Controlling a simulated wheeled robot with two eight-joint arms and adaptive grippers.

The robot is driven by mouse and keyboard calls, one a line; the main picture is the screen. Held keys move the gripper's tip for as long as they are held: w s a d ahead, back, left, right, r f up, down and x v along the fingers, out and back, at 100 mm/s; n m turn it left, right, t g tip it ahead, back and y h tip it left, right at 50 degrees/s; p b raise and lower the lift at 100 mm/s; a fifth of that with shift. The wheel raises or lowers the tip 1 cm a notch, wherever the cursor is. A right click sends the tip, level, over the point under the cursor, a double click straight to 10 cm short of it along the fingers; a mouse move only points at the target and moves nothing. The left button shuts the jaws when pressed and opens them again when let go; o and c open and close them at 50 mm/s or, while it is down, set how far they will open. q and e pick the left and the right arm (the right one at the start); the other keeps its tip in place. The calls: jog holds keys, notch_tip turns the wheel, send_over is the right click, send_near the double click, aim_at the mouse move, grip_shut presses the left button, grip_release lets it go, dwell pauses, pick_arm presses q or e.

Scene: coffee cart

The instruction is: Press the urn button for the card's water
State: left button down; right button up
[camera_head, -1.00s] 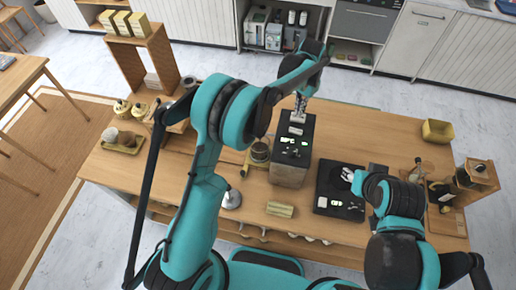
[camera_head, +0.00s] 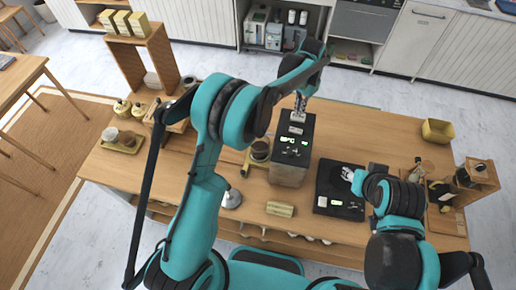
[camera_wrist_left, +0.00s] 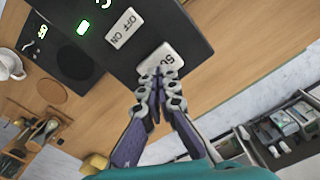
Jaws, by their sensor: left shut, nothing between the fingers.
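The urn (camera_head: 287,172) stands in the middle of the wooden cart top, with a dark top panel and green lit displays. In the left wrist view the panel (camera_wrist_left: 150,30) carries a pale OFF/ON switch (camera_wrist_left: 124,29) and a pale button (camera_wrist_left: 161,63) with part of its label covered. My left gripper (camera_wrist_left: 158,88) is shut and empty, its fingertips at the edge of this button. I cannot tell whether they press it. In the head view my left gripper (camera_head: 298,112) is above the urn's far end. My right gripper (camera_head: 348,174) is over a black device (camera_head: 323,187); its jaws are too small to read.
A yellowish block (camera_head: 280,209) lies in front of the urn. A cup on a stand (camera_head: 260,151) is left of it. The cart top behind the right gripper is clear.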

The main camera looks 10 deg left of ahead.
dwell(0.6)
pick_arm(q)
jog(key=shift+r+p, duration=1.35)
jog(key=shift+r, duration=1.2)
jog(key=shift+f, duration=0.15)
